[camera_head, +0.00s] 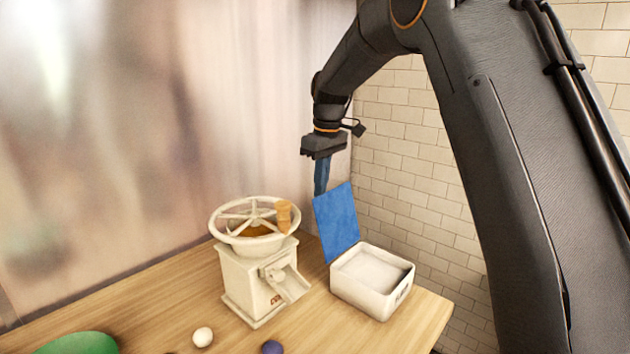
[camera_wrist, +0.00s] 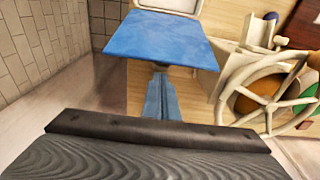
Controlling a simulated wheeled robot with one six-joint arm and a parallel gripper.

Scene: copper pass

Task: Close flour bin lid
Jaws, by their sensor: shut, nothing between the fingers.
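The flour bin (camera_head: 357,298) is a white box near the right corner of the wooden counter, open at the top with pale flour inside. Its blue lid (camera_head: 337,222) stands raised and tilted at the bin's back left edge. My gripper (camera_head: 320,192) is shut and empty, pointing down, behind the lid's upper left corner. In the wrist view the lid (camera_wrist: 160,42) spans the upper middle, and my blue fingers (camera_wrist: 160,72) reach up under its near edge. I cannot tell whether they touch the lid. The lid hides most of the bin in the wrist view.
A cream grinder (camera_head: 252,278) with a spoked wheel (camera_head: 255,218) stands left of the bin. A white ball (camera_head: 203,337), a dark blue ball (camera_head: 272,347) and a green round thing (camera_head: 80,344) are at the front. A tiled wall (camera_head: 405,140) rises behind on the right.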

